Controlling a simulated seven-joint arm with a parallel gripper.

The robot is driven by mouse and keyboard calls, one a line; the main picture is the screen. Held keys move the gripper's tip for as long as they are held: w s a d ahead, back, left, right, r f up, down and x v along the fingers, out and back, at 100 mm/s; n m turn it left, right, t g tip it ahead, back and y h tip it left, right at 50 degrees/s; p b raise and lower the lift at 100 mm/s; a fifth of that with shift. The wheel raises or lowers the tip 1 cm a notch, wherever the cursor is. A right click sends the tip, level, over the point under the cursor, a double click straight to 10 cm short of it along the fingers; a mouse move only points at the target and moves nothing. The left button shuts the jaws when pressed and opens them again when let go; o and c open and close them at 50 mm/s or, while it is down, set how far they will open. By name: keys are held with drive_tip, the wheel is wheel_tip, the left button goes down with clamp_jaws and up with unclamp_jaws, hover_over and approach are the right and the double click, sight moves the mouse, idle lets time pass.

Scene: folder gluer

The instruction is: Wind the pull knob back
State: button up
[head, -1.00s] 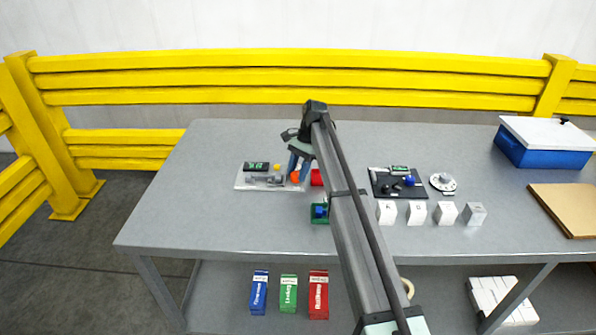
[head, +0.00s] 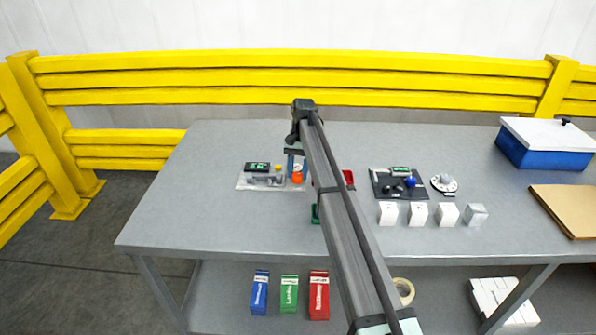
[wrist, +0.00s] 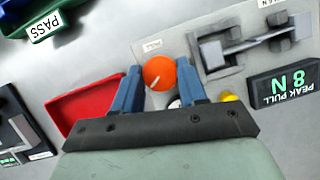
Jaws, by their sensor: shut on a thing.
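The orange round pull knob (wrist: 159,73) has a pale line on its face and sits at the edge of the pull tester's light plate (wrist: 228,75). In the wrist view it is between the two blue fingers of my gripper (wrist: 160,80), which is shut on it. In the head view the knob (head: 298,178) shows just below my gripper (head: 296,168). The tester's grey clamp (wrist: 250,45) is beside the knob. Its black display (wrist: 283,84) is labelled PEAK PULL and reads 8 N in green. A yellow button (wrist: 229,97) is partly hidden by my gripper.
A red tray (wrist: 88,105) lies beside my gripper, and a green tray with a PASS label (wrist: 43,37) is farther off. A black-based device (head: 388,190), several white boxes (head: 418,214) and a blue bin (head: 545,150) stand to the right. The table's left end is clear.

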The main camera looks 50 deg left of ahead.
drive_tip(key=shift+f, duration=0.1)
drive_tip(key=o, duration=1.1)
drive_tip(key=shift+c, duration=0.2)
drive_tip(key=shift+w+a+r, duration=0.3)
drive_tip(key=shift+r, duration=0.3)
drive_tip(key=w+a, duration=0.2)
drive_tip(key=w, duration=0.1)
drive_tip(key=w+a, duration=0.2)
drive_tip(key=w, duration=0.1)
drive_tip(key=w+a, duration=0.2)
drive_tip(key=w, duration=0.1)
drive_tip(key=shift+w+a, duration=0.3)
drive_tip(key=shift+c, duration=0.5)
